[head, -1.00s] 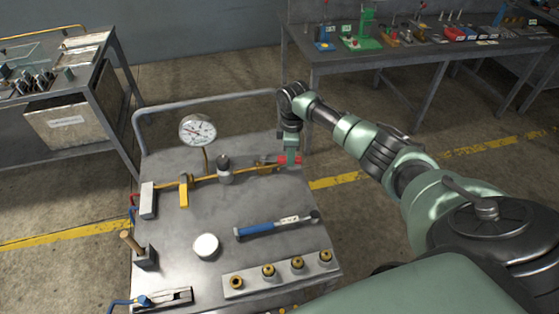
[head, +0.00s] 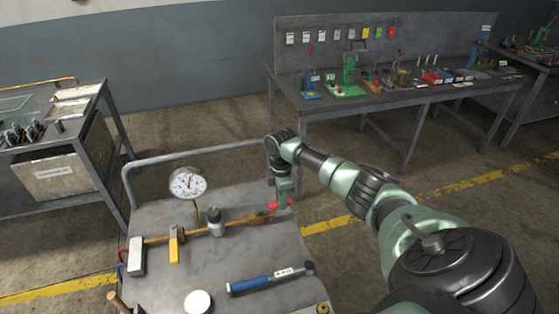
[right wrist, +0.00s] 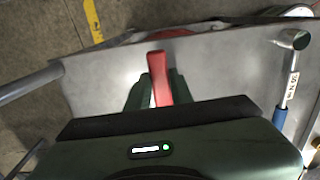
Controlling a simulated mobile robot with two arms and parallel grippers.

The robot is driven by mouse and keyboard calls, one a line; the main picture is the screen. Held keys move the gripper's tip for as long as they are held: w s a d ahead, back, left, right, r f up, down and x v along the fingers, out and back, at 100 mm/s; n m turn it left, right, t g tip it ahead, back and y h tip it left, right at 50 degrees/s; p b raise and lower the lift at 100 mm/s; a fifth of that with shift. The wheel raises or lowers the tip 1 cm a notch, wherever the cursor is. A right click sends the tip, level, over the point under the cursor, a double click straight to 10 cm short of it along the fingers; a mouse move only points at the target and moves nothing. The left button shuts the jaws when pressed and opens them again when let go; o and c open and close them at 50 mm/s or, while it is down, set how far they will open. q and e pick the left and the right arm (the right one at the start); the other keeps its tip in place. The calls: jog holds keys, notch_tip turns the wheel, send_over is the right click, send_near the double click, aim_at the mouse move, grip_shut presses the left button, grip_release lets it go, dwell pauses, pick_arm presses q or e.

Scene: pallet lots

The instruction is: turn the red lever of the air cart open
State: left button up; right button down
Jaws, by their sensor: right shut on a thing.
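The air cart (head: 218,262) has a grey metal top with a brass pipe (head: 196,231) across its back part. The red lever (head: 274,205) is at the right end of the pipe; its red ends show at either side of my right gripper (head: 284,203). In the right wrist view the red lever (right wrist: 158,72) runs between the two green fingers of my right gripper (right wrist: 154,92), which is shut on it. The fingers hide part of the lever and the valve beneath it. My left gripper is not in view.
A round pressure gauge (head: 188,184) stands up from the pipe, with a yellow lever (head: 174,245) nearby. A blue-handled torque wrench (head: 268,280) and a white round lid (head: 198,302) lie in front. A workbench (head: 400,98) with tools stands behind.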

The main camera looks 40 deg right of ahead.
jog(key=shift+w, duration=0.1)
jog(key=c, duration=1.2)
grip_release()
jog(key=shift+c, duration=0.2)
notch_tip(320, 180, up, 8)
jog(key=shift+f+b, duration=0.1)
jog(key=shift+b, duration=0.65)
